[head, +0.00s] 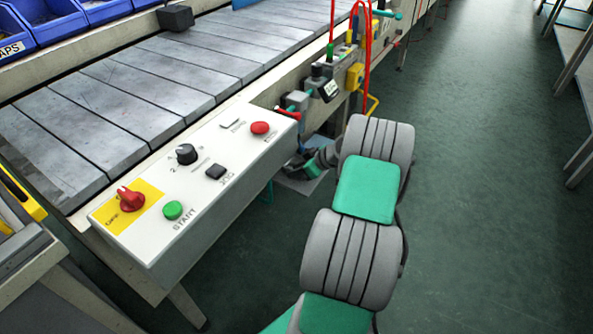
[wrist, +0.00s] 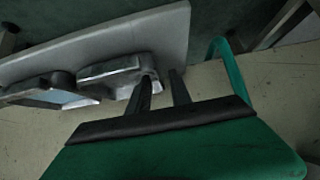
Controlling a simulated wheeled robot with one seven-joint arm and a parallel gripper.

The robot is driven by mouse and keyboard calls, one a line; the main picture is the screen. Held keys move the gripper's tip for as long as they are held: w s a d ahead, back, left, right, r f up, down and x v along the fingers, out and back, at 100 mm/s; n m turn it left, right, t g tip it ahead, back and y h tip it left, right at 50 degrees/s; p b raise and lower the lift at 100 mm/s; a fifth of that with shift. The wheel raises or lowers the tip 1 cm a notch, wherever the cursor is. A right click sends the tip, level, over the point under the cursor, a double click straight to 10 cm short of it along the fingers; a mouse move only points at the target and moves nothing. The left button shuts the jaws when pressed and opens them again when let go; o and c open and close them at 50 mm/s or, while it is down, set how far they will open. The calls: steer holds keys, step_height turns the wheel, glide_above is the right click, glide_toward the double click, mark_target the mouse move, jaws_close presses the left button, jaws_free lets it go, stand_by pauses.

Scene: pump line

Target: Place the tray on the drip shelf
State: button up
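My gripper (wrist: 163,78) points at a grey flat panel; its two dark fingers are apart, with nothing clearly held between them. A shiny metal piece (wrist: 112,70) lies against the panel, beside and partly behind the left finger. I cannot tell if it is the tray. The grey panel (wrist: 140,32) may be the drip shelf. In the head view a small grey plate (head: 300,185) shows low under the conveyor side, partly hidden by my arm. My gripper's fingers are hidden there.
A teal curved bar (wrist: 229,68) stands right of my fingers. A second metal piece (wrist: 38,88) lies at left. The control box (head: 195,190) juts from the conveyor (head: 130,90), left of my arm. Red hoses (head: 365,45) hang nearby. The green floor (head: 480,150) at right is clear.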

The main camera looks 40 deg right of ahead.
steer(key=p+v, duration=0.3)
steer(key=v, duration=0.9)
steer(key=shift+p, duration=0.4)
steer(key=shift+w, duration=0.1)
steer(key=shift+c, duration=0.4)
